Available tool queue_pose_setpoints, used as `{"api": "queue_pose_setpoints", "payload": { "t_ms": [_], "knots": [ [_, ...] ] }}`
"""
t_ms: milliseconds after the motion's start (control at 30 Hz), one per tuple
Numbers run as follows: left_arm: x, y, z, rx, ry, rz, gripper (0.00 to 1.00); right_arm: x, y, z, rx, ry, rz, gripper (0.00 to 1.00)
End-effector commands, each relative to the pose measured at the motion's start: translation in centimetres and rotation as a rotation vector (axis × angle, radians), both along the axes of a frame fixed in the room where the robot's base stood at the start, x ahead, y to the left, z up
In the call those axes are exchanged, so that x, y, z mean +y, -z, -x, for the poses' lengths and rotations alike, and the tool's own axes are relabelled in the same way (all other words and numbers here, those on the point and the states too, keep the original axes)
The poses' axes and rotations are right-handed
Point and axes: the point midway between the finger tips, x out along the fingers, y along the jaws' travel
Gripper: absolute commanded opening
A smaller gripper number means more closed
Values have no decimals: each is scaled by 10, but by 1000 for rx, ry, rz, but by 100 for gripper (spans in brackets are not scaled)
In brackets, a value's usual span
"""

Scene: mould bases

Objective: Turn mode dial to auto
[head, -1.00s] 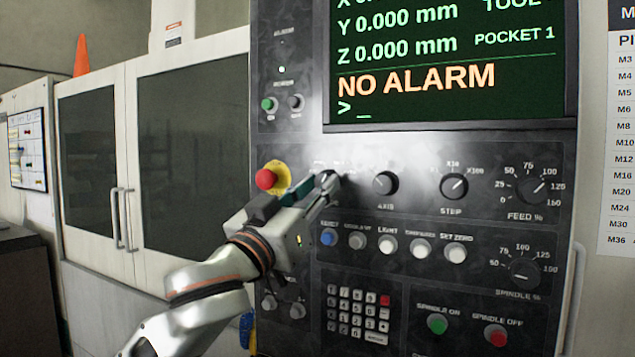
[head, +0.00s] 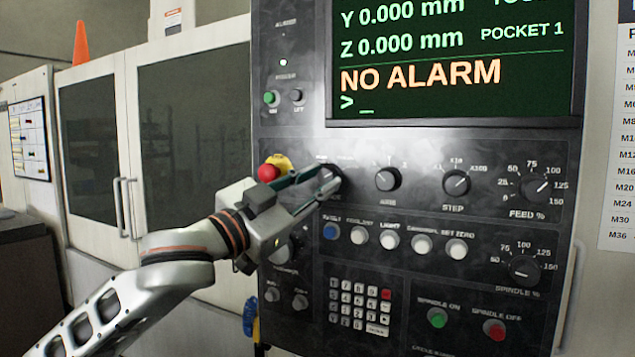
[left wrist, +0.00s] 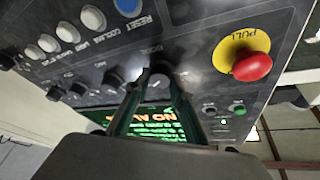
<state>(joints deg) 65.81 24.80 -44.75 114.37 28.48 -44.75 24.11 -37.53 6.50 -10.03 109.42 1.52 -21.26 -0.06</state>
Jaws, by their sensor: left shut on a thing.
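The mode dial (head: 329,180) is a dark round knob at the left end of the dial row on the control panel, and my gripper's fingers partly hide it in the head view. It also shows in the left wrist view (left wrist: 160,82), between the fingertips. My left gripper (head: 322,186) comes in from the left and is shut on the dial; its fingers also show in the left wrist view (left wrist: 155,95). The labels around the dial are blurred or covered, so I cannot read its setting. My right gripper is not in view.
The red emergency button (head: 268,173) on its yellow plate sits close to the left of the gripper. The axis dial (head: 388,179) and step dial (head: 456,183) are to the right. A row of push buttons, including the blue reset (head: 330,231), lies below.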

Motion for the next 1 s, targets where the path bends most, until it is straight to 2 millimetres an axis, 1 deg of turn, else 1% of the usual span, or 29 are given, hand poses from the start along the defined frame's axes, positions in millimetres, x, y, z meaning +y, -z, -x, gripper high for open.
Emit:
{"api": "queue_pose_setpoints", "payload": {
  "t_ms": [433, 467, 500, 767, 867, 1000],
  "knots": [
    [0, 0, 0, -5, 0, -8, 2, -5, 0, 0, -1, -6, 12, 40],
    [0, 0, 0, -5, 0, -8, 31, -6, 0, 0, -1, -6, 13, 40],
    [0, 0, 0, -5, 0, -8, 40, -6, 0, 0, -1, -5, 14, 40],
    [0, 0, 0, -4, 0, -7, 40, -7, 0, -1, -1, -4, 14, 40],
    [1, 0, 1, -4, 0, -8, 40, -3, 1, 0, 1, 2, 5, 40],
    [9, 4, 9, -4, 0, -8, 40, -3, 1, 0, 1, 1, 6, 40]
  ]
}}
